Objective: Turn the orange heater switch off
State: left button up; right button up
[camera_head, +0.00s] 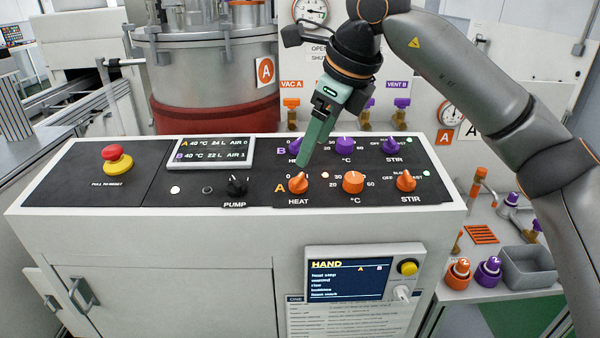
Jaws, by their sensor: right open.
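The orange heater switch (298,184) is a small knob above the word HEAT in row A of the black control panel. Its pointer end faces up, towards the back of the panel. My right gripper (304,160) reaches down from above, its green fingers pointing at the panel. The fingertips are just behind and above the orange switch; I cannot tell whether they touch it. They partly cover the purple heat knob (294,146) in row B and its lettering. The right gripper is open, with nothing seen between the fingers. My left gripper is not in view.
An orange temperature knob (353,181) and an orange stir knob (406,181) stand to the right in the same row. Purple knobs (345,145) stand behind. A black pump knob (237,186) is to the left. A red and yellow stop button (117,161) sits farther left.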

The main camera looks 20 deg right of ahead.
aim_at(299, 177)
jog(key=x, duration=0.8)
jog(key=shift+f, duration=0.3)
grip_shut()
